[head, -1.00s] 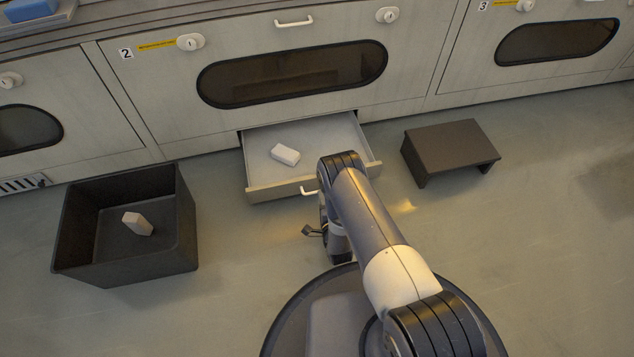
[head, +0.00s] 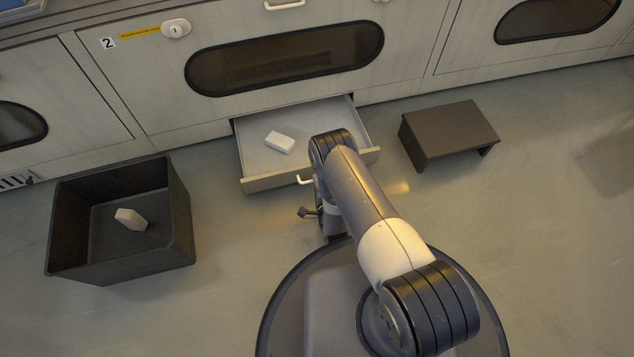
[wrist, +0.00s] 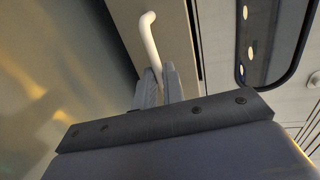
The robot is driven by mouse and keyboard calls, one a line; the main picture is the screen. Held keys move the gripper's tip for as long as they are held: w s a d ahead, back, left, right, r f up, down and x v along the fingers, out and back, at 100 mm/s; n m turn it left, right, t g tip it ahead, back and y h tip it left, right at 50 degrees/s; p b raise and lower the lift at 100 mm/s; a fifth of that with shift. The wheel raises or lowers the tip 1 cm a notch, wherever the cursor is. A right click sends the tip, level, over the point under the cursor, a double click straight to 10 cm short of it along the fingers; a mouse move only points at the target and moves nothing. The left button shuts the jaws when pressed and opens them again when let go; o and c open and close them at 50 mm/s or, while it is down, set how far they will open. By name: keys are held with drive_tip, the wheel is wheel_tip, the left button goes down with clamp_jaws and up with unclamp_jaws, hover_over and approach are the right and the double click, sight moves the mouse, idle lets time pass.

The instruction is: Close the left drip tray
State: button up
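The drip tray (head: 262,183) is a shallow drawer low in the cabinet marked 2, pulled out over the floor. A white block (head: 279,142) lies inside it. Its white handle (head: 305,180) is on the front panel, partly next to my arm. My gripper (head: 308,212) is low in front of the tray, just short of the handle in the head view. In the wrist view the handle (wrist: 149,38) rises beyond my two fingertips (wrist: 159,84), which stand a little apart. I cannot tell whether they touch the handle.
A dark open bin (head: 185,240) with a pale block (head: 131,219) in it stands on the floor at left. A low dark step (head: 448,128) stands right of the tray. The cabinet front (head: 140,90) spans the back. Floor between is clear.

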clamp_jaws()
drive_tip(key=shift+w, duration=0.1)
